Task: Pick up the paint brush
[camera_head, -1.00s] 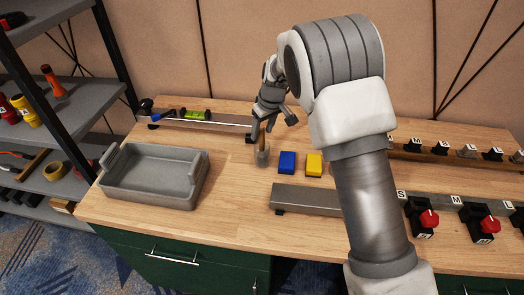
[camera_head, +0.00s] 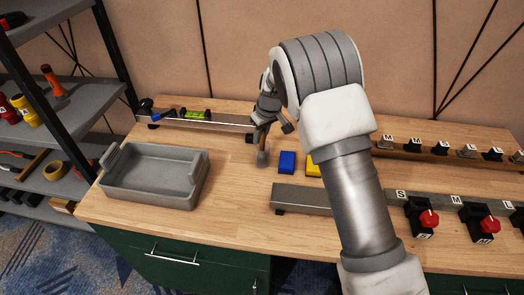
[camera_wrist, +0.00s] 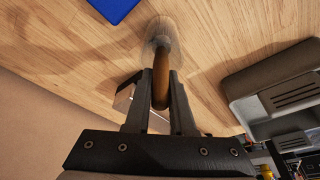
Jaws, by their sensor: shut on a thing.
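The paint brush stands near the back middle of the table; its brown handle (camera_head: 261,137) points up. In the wrist view the handle (camera_wrist: 161,82) lies between the two dark fingers. A greyish part (camera_wrist: 160,30) surrounds its lower end; I cannot tell whether it is bristles or a small cup. My gripper (camera_head: 263,128) is above this grey part and shut on the handle; it also shows in the wrist view (camera_wrist: 161,90). The grey lower part appears to rest on the table. My arm hides some of the table on the right.
A grey tray (camera_head: 150,201) stands at the left. A blue block (camera_head: 287,162) and a partly hidden yellow block (camera_head: 312,166) lie just right of the brush. A rack with a green level (camera_head: 198,115) is behind. A metal rail (camera_head: 300,199) lies in front.

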